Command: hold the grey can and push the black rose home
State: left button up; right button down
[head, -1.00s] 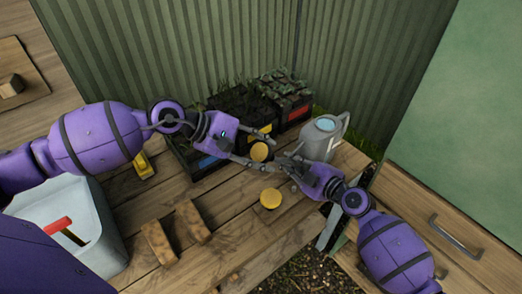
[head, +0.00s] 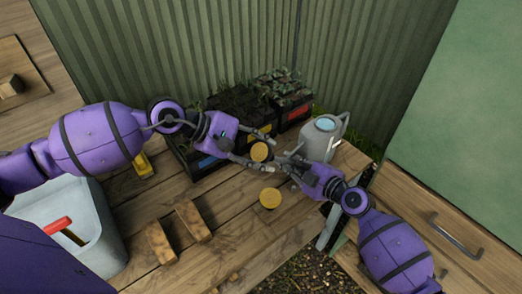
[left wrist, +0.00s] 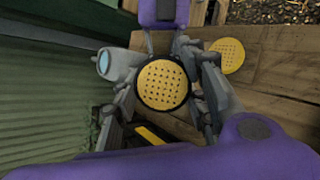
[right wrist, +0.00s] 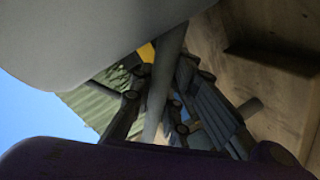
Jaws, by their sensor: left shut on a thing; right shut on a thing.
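The grey can (head: 314,145), a watering can, stands upright on the bench with its spout pointing left. My right gripper (head: 287,163) is shut on the spout (right wrist: 162,85), which runs between its fingers in the right wrist view. The black rose (head: 260,152) has a yellow perforated face and dark rim. My left gripper (left wrist: 163,95) is shut on the rose, with a finger on either side of it in the left wrist view (left wrist: 163,83). The rose is at the spout's end; the joint is hidden, so I cannot tell how far it is on.
A loose yellow perforated disc (head: 270,198) lies on the bench in front. Black planter crates (head: 240,118) stand behind my grippers. Two wooden blocks (head: 193,221) and a pale bin (head: 96,222) with a red-handled tool are at left. The bench front is mostly clear.

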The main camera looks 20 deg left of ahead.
pick_arm(q)
jog(key=shift+w+d+f, duration=0.3)
jog(key=shift+w+f, duration=0.1)
jog(key=shift+f, duration=0.15)
jog(key=shift+w+d+f, duration=0.25)
jog(key=shift+w+f, duration=0.1)
jog(key=shift+f, duration=0.2)
pick_arm(e)
jog(key=shift+r, duration=0.1)
dwell(1.0)
dwell(0.4)
pick_arm(q)
jog(key=o, duration=1.1)
jog(key=shift+a, duration=0.1)
jog(key=v, duration=1.2)
pick_arm(e)
jog(key=c, duration=1.6)
grip_release()
